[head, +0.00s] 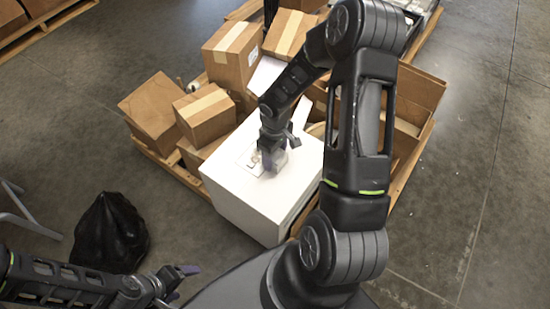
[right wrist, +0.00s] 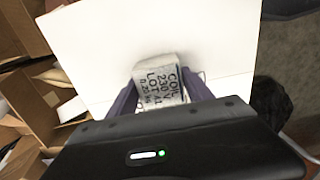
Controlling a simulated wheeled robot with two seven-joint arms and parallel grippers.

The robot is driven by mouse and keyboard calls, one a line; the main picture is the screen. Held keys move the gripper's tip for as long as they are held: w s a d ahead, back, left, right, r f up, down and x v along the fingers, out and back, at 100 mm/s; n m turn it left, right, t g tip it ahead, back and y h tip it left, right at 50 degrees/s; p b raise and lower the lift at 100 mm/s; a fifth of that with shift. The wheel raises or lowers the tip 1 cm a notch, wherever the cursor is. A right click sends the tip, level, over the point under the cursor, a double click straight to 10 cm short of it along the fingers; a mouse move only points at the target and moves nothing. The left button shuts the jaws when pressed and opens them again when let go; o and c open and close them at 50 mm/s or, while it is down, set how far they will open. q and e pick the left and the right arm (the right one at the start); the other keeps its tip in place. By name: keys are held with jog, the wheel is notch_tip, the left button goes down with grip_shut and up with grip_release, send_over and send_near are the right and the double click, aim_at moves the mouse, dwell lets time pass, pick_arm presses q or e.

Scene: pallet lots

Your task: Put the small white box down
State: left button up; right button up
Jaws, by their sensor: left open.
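In the head view my right gripper (head: 273,158) points down at the top of a large white cabinet (head: 232,190). I cannot tell whether the small box touches that top. My left gripper (head: 183,281) is open and empty at the lower left, apart from the cabinet.
The cabinet stands on a wooden pallet (head: 160,160) with several cardboard boxes (head: 152,110) behind and beside it. An open carton (head: 420,90) is at the right. A black bag (head: 110,235) lies on the floor at the left. The concrete floor (head: 470,180) at the right is clear.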

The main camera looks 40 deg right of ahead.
aim_at(275, 155)
grip_shut()
dwell(0.4)
jog(key=shift+r, duration=0.1)
notch_tip(275, 155, up, 10)
jog(key=shift+f+p, duration=0.1)
jog(key=shift+p, duration=0.9)
